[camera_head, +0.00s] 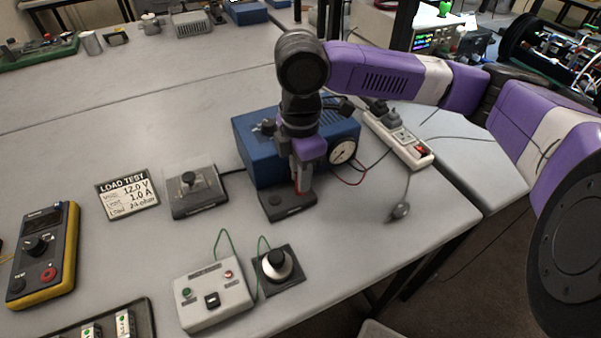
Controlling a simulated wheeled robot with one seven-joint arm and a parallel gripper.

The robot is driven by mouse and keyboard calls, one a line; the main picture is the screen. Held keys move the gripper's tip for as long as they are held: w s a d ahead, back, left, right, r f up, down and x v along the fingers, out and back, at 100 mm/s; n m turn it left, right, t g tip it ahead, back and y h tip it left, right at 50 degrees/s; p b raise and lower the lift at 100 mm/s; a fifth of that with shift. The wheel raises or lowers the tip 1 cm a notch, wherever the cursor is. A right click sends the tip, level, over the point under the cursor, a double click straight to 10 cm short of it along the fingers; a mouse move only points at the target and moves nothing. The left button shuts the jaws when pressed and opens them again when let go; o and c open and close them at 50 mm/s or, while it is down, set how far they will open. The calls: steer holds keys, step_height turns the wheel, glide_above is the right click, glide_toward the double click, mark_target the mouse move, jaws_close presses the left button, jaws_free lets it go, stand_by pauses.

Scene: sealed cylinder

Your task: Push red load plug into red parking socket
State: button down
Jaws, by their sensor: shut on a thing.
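My gripper (303,163) points down in front of the blue box (256,150) and is shut on the red plug (302,183). Only a narrow red strip of the plug shows between and below the fingers. The plug is roughly upright over the right part of a small dark block (288,207) on the table. A round dark spot shows on the left part of that block. The red parking socket is not clearly visible; the gripper and plug cover that part of the block. I cannot tell whether the plug tip is inside a socket.
A gauge (342,152) and red and dark wires are right of my gripper. A power strip (400,138) lies farther right. A grey control box (213,294), a knob (277,264), a load-test card (127,194) and a yellow multimeter (42,254) stand left and front.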

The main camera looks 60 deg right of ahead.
steer(key=shift+f, duration=0.1)
stand_by(0.3)
steer(key=c, duration=1.2)
jaws_free()
steer(key=shift+r, duration=3.95)
steer(key=shift+s, duration=0.1)
